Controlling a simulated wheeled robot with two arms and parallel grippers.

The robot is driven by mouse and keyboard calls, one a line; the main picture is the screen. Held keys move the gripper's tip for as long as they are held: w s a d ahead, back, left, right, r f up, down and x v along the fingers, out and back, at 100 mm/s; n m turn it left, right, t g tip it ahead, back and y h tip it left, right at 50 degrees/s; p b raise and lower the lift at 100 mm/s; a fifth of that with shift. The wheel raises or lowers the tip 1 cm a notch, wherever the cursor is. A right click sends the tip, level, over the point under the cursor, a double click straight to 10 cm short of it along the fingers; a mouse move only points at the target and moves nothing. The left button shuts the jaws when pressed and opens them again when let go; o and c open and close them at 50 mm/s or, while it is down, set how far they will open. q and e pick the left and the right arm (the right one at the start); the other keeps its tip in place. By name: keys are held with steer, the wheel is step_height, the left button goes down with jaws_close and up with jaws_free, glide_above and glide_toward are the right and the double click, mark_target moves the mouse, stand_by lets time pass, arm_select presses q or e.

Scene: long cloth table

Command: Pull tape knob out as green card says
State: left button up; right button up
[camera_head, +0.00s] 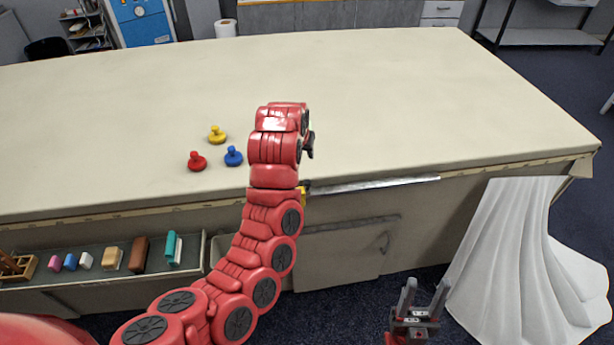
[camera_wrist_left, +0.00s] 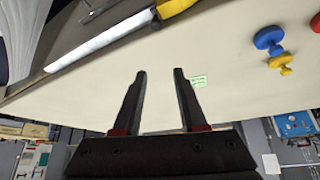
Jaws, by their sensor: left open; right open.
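A long silvery strip (camera_head: 372,185) lies along the table's front edge, with a yellow part (camera_head: 304,188) at its left end, mostly hidden by my left arm. In the left wrist view the strip (camera_wrist_left: 98,42) and yellow part (camera_wrist_left: 172,8) show at the top. My left gripper is open and empty above the table. My right gripper (camera_head: 426,298) is open and empty, low in front of the table.
Red (camera_head: 197,161), yellow (camera_head: 217,134) and blue (camera_head: 233,156) knobbed pieces stand on the table left of my left arm. An open drawer (camera_head: 195,278) with several small blocks juts out at front left. A white cloth (camera_head: 510,250) hangs at right. The table's far side is clear.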

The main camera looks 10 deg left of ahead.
arm_select(q)
steer(key=s+r+g, duration=0.2)
steer(key=s, duration=0.1)
steer(key=b, duration=0.4)
glide_toward(307, 183)
steer(key=p+x, duration=0.3)
steer(key=x, duration=0.4)
steer(key=shift+w+d+f, duration=0.15)
steer(key=shift+w+f, duration=0.2)
steer(key=shift+f, duration=0.3)
steer(key=shift+c, duration=0.4)
jaws_close()
stand_by(0.4)
